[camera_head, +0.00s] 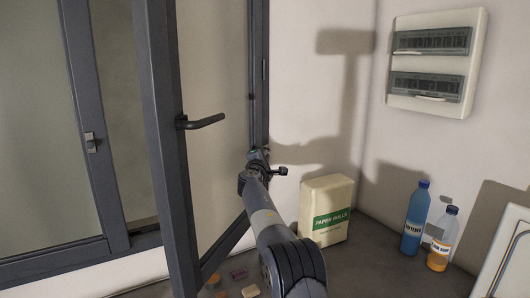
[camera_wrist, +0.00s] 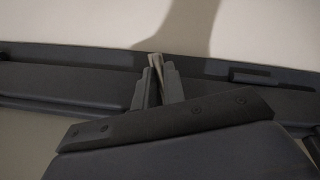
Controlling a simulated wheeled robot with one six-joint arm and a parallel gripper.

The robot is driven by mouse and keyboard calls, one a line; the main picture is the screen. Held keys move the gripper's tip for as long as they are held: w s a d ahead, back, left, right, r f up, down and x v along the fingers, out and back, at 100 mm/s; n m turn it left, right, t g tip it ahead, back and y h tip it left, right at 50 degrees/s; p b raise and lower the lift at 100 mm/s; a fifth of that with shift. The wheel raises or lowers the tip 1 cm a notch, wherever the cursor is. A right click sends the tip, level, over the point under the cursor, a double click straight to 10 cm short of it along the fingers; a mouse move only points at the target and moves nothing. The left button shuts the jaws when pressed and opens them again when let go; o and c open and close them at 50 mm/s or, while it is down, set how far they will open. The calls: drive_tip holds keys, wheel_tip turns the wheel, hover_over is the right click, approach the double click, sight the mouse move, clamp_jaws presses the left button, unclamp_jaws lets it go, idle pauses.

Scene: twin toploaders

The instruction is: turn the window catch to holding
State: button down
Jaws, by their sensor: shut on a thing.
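The window sash (camera_head: 163,130) stands swung open into the room, with a black handle (camera_head: 205,121) on it. My gripper (camera_head: 258,157) is at the dark upright of the window on the right, seen small and partly hidden by my own wrist. In the wrist view my gripper (camera_wrist: 157,82) has its two fingers close together around a thin pale upright piece, which looks like the window catch (camera_wrist: 155,61). It stands against the dark frame bar (camera_wrist: 100,56). The catch's lower part is hidden between the fingers, and its turned position cannot be told.
A paper rolls box (camera_head: 326,210), a blue bottle (camera_head: 415,220) and a clear bottle with orange liquid (camera_head: 441,240) stand on the counter (camera_head: 375,255) to the right. Small blocks (camera_head: 250,291) lie near the sash foot. A fuse box (camera_head: 436,62) hangs on the wall.

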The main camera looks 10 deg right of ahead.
drive_tip(key=shift+r+m+g+y+p, duration=0.2)
drive_tip(key=shift+r+m+g, duration=0.05)
drive_tip(key=shift+m+g, duration=0.35)
drive_tip(key=shift+r+m+g+y+p, duration=0.15)
drive_tip(key=shift+r+m+g+y, duration=0.1)
drive_tip(key=shift+m+g, duration=0.35)
drive_tip(key=c, duration=1.5)
unclamp_jaws()
drive_tip(key=shift+r, duration=0.1)
drive_tip(key=shift+s, duration=0.15)
drive_tip(key=b+v, duration=0.8)
drive_tip(key=v, duration=0.2)
drive_tip(key=shift+s+a+b, duration=0.15)
drive_tip(key=shift+s+b, duration=0.1)
drive_tip(key=shift+b, duration=0.05)
drive_tip(key=shift+w+r, duration=0.1)
drive_tip(key=shift+w, duration=0.05)
